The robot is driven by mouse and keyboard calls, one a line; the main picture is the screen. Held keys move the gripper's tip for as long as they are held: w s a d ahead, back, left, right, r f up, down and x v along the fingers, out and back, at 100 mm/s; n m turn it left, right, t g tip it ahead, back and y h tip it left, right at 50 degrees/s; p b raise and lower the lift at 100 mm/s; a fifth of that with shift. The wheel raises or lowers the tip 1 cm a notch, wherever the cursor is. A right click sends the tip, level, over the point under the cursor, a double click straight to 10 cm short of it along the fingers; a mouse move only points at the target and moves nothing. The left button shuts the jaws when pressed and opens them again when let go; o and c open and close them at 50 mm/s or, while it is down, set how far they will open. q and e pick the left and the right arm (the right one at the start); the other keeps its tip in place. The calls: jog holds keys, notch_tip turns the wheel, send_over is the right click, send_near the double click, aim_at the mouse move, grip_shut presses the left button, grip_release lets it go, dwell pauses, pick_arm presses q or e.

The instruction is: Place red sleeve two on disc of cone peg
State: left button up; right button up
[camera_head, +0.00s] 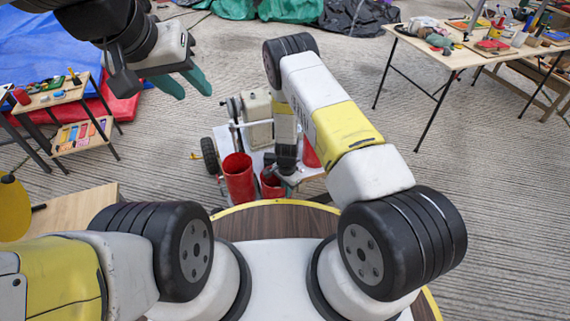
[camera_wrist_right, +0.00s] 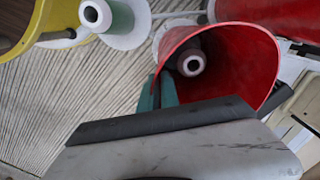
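A red tapered sleeve (camera_wrist_right: 225,45) fills the upper right wrist view, its wide mouth toward the camera. The pale round top of a cone peg (camera_wrist_right: 191,64) shows inside it, so the sleeve is around the peg. Its lower end is hidden. My right gripper (camera_wrist_right: 158,92) has one teal finger outside and one inside the sleeve's near wall, pinching the rim. In the head view the right gripper (camera_head: 286,172) is by a short red sleeve (camera_head: 270,187). A taller red sleeve (camera_head: 238,179) stands left of it. My left gripper (camera_head: 182,84) is empty, fingers apart.
A green peg (camera_wrist_right: 118,18) with a pale top stands on a white disc at the wrist view's top left. Another red sleeve (camera_head: 309,153) is partly behind my right arm. A small tool table (camera_head: 62,96) is left; a larger one (camera_head: 455,55) is top right.

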jog(key=o, duration=0.3)
jog(key=shift+r, duration=0.1)
notch_tip(320, 180, up, 12)
jog(key=shift+f, duration=0.1)
notch_tip(320, 180, up, 31)
jog(key=s+d+n+t+y, duration=0.2)
jog(key=n+y, duration=0.1)
jog(key=n, duration=0.1)
jog(key=s+d+r+n+t, duration=0.1)
jog(key=s+d+r+n, duration=0.1)
jog(key=s+r, duration=0.3)
jog(key=s+d+r+n+t, duration=0.1)
jog(key=s+d+r+n, duration=0.1)
jog(key=s+r, duration=0.4)
jog(key=s+d+r+n+t, duration=0.2)
jog(key=s+d+r, duration=0.2)
jog(key=s, duration=0.5)
jog(key=shift+s+d+r+n+h, duration=0.1)
jog(key=shift+d+r+n+h, duration=0.1)
jog(key=shift+r, duration=0.4)
jog(key=shift+d+r+n+h, duration=0.1)
jog(key=shift+r+h, duration=0.1)
jog(key=shift+r, duration=0.35)
